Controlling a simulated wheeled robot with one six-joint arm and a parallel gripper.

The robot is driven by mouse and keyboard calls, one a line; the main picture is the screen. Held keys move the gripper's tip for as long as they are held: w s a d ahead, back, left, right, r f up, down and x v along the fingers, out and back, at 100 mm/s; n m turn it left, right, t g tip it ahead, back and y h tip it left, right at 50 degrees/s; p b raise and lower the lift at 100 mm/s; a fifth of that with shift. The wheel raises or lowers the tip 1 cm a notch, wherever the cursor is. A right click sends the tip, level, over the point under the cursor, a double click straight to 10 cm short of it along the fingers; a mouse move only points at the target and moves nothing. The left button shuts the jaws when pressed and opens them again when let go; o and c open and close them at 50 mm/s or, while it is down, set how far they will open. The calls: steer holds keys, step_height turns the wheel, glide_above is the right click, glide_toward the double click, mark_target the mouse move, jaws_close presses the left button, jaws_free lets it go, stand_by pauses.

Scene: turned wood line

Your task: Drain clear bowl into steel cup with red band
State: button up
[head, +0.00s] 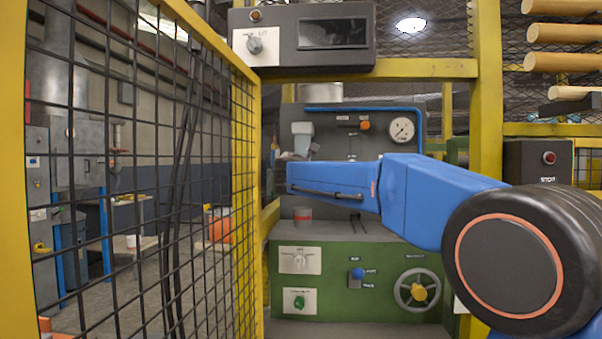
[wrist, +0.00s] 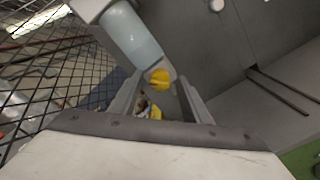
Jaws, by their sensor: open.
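The steel cup with a red band (head: 303,214) stands upright on the ledge of the green machine, below the end of my arm. Its inside cannot be seen.
A pale cylinder (wrist: 130,35) and a yellow knob (wrist: 160,79) show close to my fingertips. A yellow-framed mesh fence (head: 150,180) stands at left. The green machine (head: 345,262) carries switches and a handwheel (head: 418,291). A yellow post (head: 487,90) stands at right.

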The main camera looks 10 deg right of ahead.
steer(key=c, duration=1)
steer(key=shift+c, duration=0.2)
steer(key=shift+m, duration=0.3)
steer(key=shift+f+m, duration=0.15)
steer(key=shift+m, duration=8.45)
steer(key=o, duration=1)
